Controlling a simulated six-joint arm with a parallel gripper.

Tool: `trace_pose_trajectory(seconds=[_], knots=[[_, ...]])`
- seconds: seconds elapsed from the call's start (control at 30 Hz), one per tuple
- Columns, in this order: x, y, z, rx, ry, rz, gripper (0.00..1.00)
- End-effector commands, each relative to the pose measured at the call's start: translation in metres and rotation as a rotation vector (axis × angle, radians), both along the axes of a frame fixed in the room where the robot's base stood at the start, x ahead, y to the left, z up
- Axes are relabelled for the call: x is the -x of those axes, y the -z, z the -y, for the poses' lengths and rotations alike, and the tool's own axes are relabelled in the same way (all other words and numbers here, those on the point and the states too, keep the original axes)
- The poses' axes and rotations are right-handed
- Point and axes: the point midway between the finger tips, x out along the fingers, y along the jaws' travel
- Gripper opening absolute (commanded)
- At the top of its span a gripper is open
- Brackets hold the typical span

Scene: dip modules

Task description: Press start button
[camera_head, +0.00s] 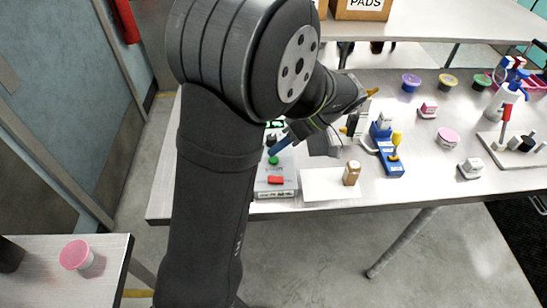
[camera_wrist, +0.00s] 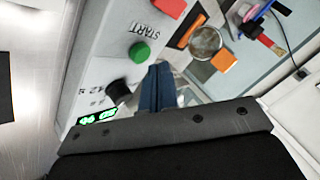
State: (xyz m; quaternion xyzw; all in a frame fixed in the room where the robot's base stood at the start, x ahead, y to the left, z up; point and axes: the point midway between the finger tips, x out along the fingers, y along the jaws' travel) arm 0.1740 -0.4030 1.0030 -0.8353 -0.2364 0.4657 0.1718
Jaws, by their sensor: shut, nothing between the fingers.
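The control box (camera_head: 262,190) stands on the table, with a green button (camera_head: 273,160) and a red button (camera_head: 276,180) on its top. In the wrist view the green button (camera_wrist: 139,51) lies beside the printed word START, with the red button (camera_wrist: 170,6) above it. A black knob (camera_wrist: 118,91) and a lit green display (camera_wrist: 97,117) sit lower on the panel. My gripper (camera_head: 273,151) is over the box, its blue fingers shut and empty. In the wrist view the fingertips (camera_wrist: 162,66) appear just right of and below the green button. Whether they touch the panel I cannot tell.
A white plate (camera_head: 325,184) with a small brown-sided bottle (camera_head: 351,173) lies right of the box. A blue stand (camera_head: 387,155) is further right.

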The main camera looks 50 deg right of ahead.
Motion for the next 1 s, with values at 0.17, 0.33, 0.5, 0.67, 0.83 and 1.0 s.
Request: trace_pose_trajectory(seconds=[0.17,0.33,0.5,0.67,0.83,1.0], knots=[[0.0000,0.0000,0.0000,0.000,0.000,0.000,0.00],[0.0000,0.0000,0.0000,0.000,0.000,0.000,0.00],[-0.0001,0.0021,-0.0001,0.000,0.000,0.000,0.00],[0.0001,0.0075,-0.0001,0.000,0.001,-0.001,0.00],[0.0000,0.0087,-0.0001,0.000,0.000,0.000,0.00],[0.0000,0.0086,-0.0001,0.000,0.000,0.000,0.00]])
